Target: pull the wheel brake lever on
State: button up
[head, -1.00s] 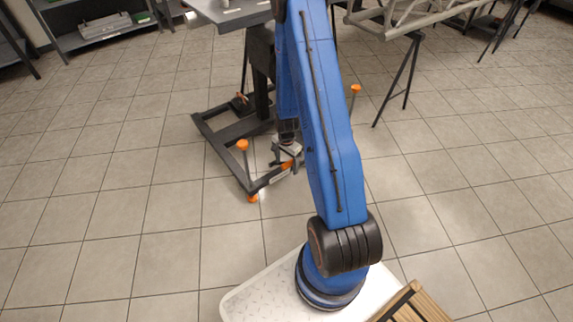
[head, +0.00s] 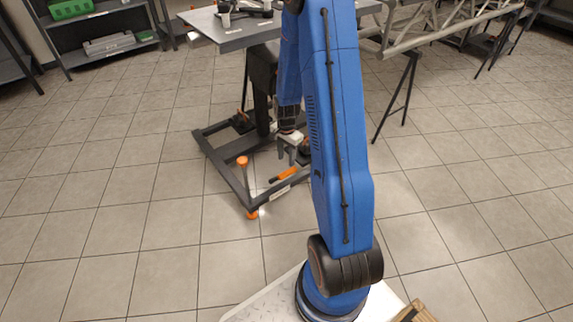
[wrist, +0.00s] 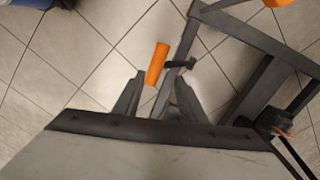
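The brake lever (head: 286,174) has an orange grip and a short dark shaft. It sits low at the near side of the dark grey wheeled stand frame (head: 238,180). The orange grip also shows in the wrist view (wrist: 157,64), its near end between the two fingertips and closer to the left one. My gripper (head: 288,155) hangs just above the lever in the head view. In the wrist view its two dark fingers (wrist: 160,80) are apart with nothing clamped. I cannot tell the height gap to the grip. The lever's pivot is not clear.
An orange-topped post (head: 242,161) and an orange foot (head: 252,214) stand at the frame's left and near corner. A grey tabletop (head: 232,30) is above the frame. A trestle leg (head: 397,95) stands to the right. The tiled floor on the left is clear.

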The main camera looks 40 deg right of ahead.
jog(key=shift+r, duration=0.9)
